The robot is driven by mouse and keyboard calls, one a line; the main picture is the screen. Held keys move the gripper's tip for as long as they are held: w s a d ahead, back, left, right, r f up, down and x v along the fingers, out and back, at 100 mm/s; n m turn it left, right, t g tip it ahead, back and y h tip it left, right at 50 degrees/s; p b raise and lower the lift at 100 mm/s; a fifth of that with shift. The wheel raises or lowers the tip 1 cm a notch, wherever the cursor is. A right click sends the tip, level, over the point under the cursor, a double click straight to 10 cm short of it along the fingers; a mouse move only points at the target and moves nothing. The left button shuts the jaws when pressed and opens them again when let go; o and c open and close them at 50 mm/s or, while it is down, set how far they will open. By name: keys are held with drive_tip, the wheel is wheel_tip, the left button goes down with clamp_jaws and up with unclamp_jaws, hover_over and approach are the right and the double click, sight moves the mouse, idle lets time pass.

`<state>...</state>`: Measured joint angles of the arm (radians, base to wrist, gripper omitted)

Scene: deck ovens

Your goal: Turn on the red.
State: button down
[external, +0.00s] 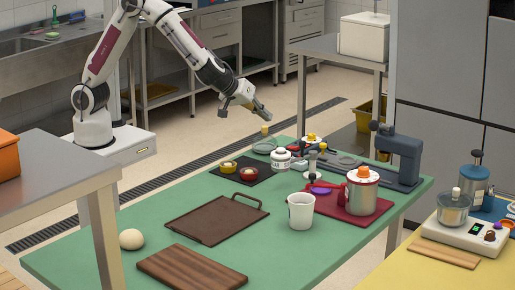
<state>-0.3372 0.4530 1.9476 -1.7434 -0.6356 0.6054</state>
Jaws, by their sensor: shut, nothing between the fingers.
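A small round red piece (249,174) sits on a dark flat pad (268,168) on the green table. A similar yellow piece (229,167) sits beside it, to the left. Whether the red piece is lit or on cannot be told at this size. My gripper (265,115) is shut and empty, in the air above and behind the dark pad, touching nothing.
A brown tray (212,217), a wooden board (190,270), a dough ball (131,239) and a white cup (300,211) lie in front. A white pot (281,159) and a dark press (402,160) stand to the right.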

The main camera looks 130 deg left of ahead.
drive_tip(key=shift+w+r, duration=0.15)
drive_tip(key=shift+w, duration=0.5)
drive_tip(key=shift+a, duration=0.15)
hover_over(293, 147)
drive_tip(key=s+d, duration=0.1)
drive_tip(key=d, duration=0.1)
wheel_tip(293, 147, down, 8)
drive_tip(key=shift+r, duration=0.25)
drive_tip(key=shift+w+f, duration=0.3)
drive_tip(key=shift+f, duration=0.4)
drive_tip(key=shift+w+f, duration=0.3)
drive_tip(key=shift+f, duration=0.4)
